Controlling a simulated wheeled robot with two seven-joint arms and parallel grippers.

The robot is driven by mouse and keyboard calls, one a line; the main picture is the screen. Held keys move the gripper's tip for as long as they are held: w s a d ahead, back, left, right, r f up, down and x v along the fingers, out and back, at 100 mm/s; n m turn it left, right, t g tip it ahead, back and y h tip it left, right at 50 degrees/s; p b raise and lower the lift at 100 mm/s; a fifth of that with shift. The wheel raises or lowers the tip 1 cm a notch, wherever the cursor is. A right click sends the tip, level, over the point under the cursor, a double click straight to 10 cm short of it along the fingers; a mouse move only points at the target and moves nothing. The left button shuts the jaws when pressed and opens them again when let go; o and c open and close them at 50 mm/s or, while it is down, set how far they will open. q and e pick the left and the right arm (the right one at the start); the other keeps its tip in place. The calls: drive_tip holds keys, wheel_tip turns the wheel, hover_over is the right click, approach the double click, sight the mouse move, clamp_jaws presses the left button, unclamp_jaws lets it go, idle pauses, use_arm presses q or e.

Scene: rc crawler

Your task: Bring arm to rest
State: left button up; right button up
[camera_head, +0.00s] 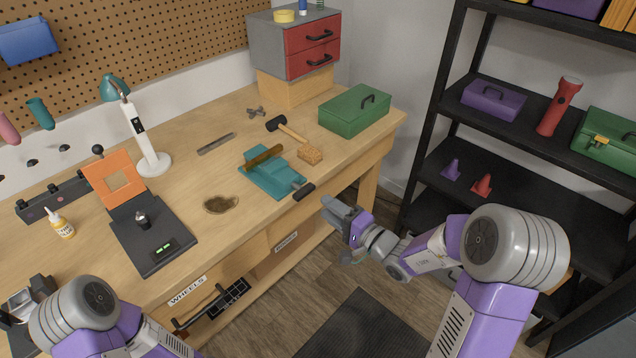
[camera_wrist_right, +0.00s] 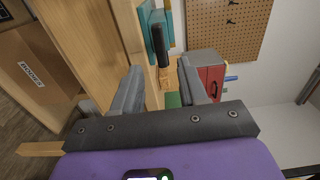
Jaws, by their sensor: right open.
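My right arm (camera_head: 455,250) comes in from the right in the head view and reaches out over the floor, just off the front edge of the workbench (camera_head: 257,225). Its gripper (camera_head: 336,232) is open, near the black handle of the teal vise. In the right wrist view the two grey fingers (camera_wrist_right: 160,78) stand apart with nothing between them. My left arm (camera_head: 85,312) shows only in part at the bottom left, and its gripper is out of sight.
The teal vise (camera_head: 276,178), a mallet (camera_head: 290,130), a green toolbox (camera_head: 355,111) and a black stand with an orange frame (camera_head: 150,236) are on the bench. A black shelf (camera_head: 545,186) stands at right.

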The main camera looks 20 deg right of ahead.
drive_tip(key=s+a+f+n+g+y+p, duration=0.1)
drive_tip(key=s+a+f+g, duration=0.45)
drive_tip(key=f, duration=0.25)
drive_tip(key=s+a+f+n+g+p, duration=0.1)
drive_tip(key=s+a+f+n+g, duration=0.1)
drive_tip(key=s+a+f+g, duration=0.35)
drive_tip(key=s+d+f+n+g+h+p, duration=0.1)
drive_tip(key=s+f+n+g+h+p, duration=0.2)
drive_tip(key=s+f, duration=0.9)
wheel_tip(320, 180, down, 4)
drive_tip(key=n+g+h, duration=0.1)
drive_tip(key=n+h, duration=0.1)
drive_tip(key=n, duration=0.1)
drive_tip(key=shift+s+d+r+h, duration=0.2)
drive_tip(key=shift+h, duration=0.2)
drive_tip(key=shift+a, duration=0.1)
